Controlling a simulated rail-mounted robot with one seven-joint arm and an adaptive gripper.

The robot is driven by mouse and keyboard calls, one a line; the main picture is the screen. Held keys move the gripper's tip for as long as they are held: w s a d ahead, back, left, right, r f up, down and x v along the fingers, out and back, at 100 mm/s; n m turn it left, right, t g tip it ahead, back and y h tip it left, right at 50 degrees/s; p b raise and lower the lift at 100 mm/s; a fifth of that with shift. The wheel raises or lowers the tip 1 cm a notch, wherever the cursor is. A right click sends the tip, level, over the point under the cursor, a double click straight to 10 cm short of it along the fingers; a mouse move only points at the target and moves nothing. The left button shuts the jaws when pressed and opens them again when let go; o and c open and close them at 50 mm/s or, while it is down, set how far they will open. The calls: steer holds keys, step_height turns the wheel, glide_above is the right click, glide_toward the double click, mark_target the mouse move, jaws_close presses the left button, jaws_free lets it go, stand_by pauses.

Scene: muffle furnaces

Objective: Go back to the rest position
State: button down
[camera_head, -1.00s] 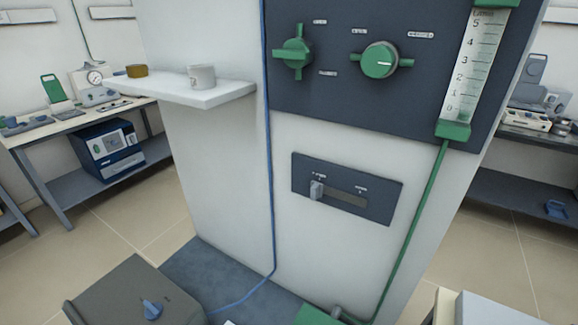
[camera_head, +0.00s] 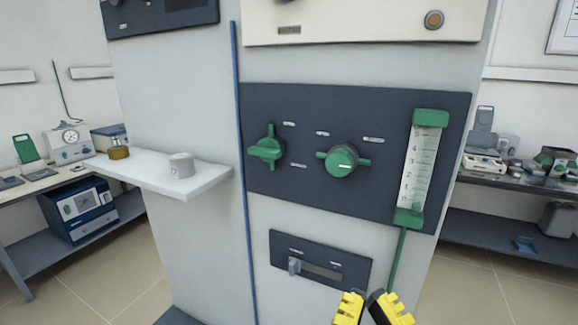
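My gripper (camera_head: 366,303) shows at the bottom edge, right of centre, with two yellow ridged fingertips. The tips are close together at their lower ends with a gap between them, and I cannot tell how far open they are. Nothing shows between them. The gripper appears in front of the furnace panel, just below the dark slot plate (camera_head: 345,286) with its small grey slider (camera_head: 294,266). The rest of the arm is out of view.
The dark control panel (camera_head: 300,205) carries two green knobs, the left one (camera_head: 266,148) and the right one (camera_head: 342,161), and a flow gauge (camera_head: 421,170). A white shelf (camera_head: 205,183) juts out left with a white cup (camera_head: 180,165). Benches stand on both sides.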

step_height(320, 180, up, 38)
steer(key=p, duration=3.7)
steer(key=shift+w, duration=0.35)
steer(key=shift+a+f, duration=0.1)
